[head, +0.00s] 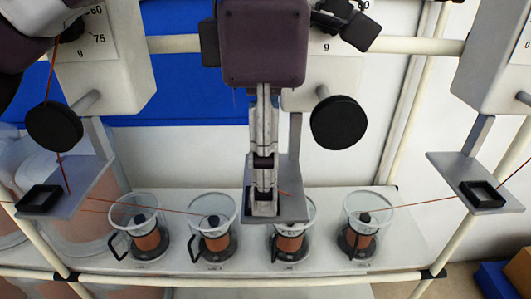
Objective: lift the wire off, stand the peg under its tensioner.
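Thin red wires run across the cups: one from the left plate (88,190), one from the right plate (440,165). Another red wire (60,165) comes down at the left. Black discs, perhaps tensioner knobs, stick out of the left (55,127) and middle (338,122) white boxes. I cannot make out a separate peg.
Several clear cups with copper-coloured cores, such as the rightmost (362,238), stand on a white shelf (400,255). Square black frames lie on the left (40,198) and right (482,195) plates. Cream rails (410,45) cross the scene. White boxes hang at both sides.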

